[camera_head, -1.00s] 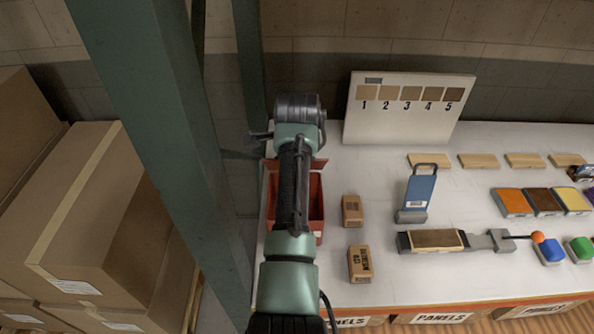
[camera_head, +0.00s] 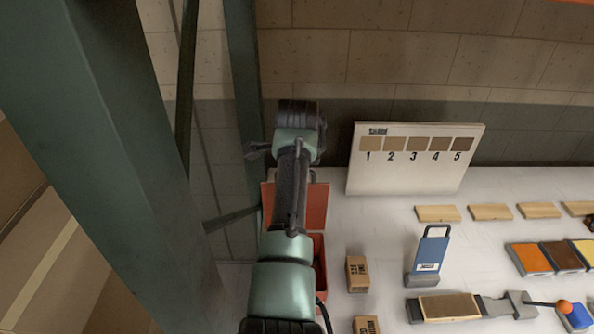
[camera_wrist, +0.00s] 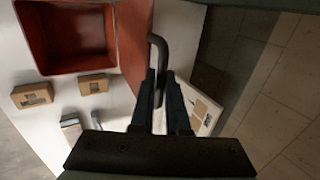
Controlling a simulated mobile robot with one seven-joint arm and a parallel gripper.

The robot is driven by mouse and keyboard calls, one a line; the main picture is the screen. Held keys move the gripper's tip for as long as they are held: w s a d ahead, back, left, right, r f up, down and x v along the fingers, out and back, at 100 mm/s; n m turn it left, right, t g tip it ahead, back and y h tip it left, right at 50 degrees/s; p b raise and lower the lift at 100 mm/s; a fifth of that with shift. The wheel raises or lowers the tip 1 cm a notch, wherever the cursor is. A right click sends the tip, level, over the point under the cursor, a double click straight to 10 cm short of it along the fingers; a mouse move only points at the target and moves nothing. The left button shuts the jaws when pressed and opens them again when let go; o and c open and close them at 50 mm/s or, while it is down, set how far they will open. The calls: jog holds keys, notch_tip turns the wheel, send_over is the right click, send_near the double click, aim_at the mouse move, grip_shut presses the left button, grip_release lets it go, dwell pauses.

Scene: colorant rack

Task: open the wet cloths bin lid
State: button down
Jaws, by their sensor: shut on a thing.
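The wet cloths bin is a red box. In the head view its wall (camera_head: 321,262) shows partly behind my arm, and its raised red lid (camera_head: 317,208) stands up at the bin's back edge. The wrist view shows the open, empty-looking bin (camera_wrist: 75,40) at upper left and the lid (camera_wrist: 136,42) tilted well up beside it. A dark bent handle (camera_wrist: 158,48) comes off the lid. My gripper (camera_wrist: 160,82) is shut on this handle.
A green post (camera_head: 105,150) stands close left of my arm. Small cardboard boxes (camera_head: 358,274) and a blue handled tool (camera_head: 431,252) lie right of the bin. A shade board (camera_head: 412,160) stands behind on the white table.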

dwell(0.3)
jog(key=c, duration=0.9)
grip_release()
jog(key=shift+s, duration=0.1)
jog(key=b+v, duration=0.4)
jog(key=v, duration=0.9)
jog(key=shift+r, duration=0.1)
